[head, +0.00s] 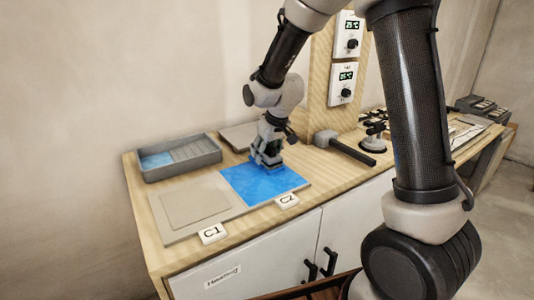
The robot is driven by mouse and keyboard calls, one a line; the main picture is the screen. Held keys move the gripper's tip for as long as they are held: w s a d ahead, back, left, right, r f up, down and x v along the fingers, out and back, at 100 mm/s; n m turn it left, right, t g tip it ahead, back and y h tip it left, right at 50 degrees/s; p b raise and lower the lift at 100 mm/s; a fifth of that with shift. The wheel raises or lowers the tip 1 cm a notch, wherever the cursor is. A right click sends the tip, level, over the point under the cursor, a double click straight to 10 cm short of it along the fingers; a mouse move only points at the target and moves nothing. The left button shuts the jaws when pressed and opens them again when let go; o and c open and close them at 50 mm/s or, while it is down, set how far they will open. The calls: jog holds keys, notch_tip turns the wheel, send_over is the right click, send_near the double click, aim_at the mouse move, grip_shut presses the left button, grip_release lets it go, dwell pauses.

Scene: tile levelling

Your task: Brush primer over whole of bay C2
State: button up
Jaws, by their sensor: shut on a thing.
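Bay C2 (262,190) is the right part of the pale board on the bench, and blue primer covers nearly all that shows of it. Its label "C2" (287,201) lies at the front edge. My gripper (268,150) is over the rear part of the bay, pointing down, shut on a tool that looks like a brush (266,162). The tool appears to touch the blue surface, but its bristles are hard to make out. The gripper and tool hide part of the bay's back edge.
Bay C1 (195,207), left of C2, is bare. A grey tray (200,160) with blue primer stands behind it. A grey tile (240,136) lies at the back. A mallet (343,147) and a suction lifter (374,140) lie to the right.

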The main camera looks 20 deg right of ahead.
jog(key=shift+w+r, duration=0.15)
jog(key=shift+r, duration=4)
